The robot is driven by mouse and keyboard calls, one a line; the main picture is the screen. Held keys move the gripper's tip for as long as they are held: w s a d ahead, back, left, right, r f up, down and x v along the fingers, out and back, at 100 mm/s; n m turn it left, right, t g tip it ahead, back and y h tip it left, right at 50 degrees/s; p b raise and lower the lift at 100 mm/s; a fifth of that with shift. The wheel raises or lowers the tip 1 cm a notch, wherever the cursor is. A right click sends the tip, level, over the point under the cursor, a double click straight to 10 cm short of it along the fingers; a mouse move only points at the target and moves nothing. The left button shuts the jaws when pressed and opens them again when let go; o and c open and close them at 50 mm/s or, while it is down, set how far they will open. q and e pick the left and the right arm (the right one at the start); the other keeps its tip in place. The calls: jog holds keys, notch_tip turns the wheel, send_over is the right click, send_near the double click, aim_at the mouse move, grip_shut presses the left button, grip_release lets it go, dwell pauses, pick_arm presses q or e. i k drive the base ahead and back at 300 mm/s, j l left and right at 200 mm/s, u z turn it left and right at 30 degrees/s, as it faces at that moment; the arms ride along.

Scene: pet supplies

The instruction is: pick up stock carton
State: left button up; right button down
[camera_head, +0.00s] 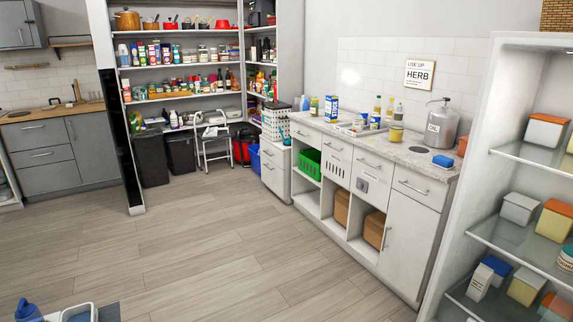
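I cannot tell for sure which item is the stock carton. A white upright carton with small dark print (480,283) stands on a low glass shelf of the open fridge at the right, beside a blue-lidded tub. A blue and white box (331,108) stands upright on the back of the marbled counter, near bottles and jars. More small boxes crowd the pantry shelves but are too small to read. Neither of my grippers is in view, and nothing here is seen being held.
The counter (415,160) carries a tray and a steel canister (441,125). Fridge shelves hold lidded tubs (545,131). A step stool (212,140) and dark bins stand by the pantry. A blue item (27,310) shows bottom left. The wood floor (210,240) is clear.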

aim_at(332, 102)
jog(key=i, duration=2.45)
jog(key=i+j+z, duration=0.1)
jog(key=i+z, duration=0.25)
jog(key=i, duration=0.15)
jog(key=i+j+z, duration=0.35)
jog(key=i, duration=0.15)
jog(key=i+j+z, duration=0.35)
jog(key=i+l, duration=0.05)
jog(key=i, duration=0.05)
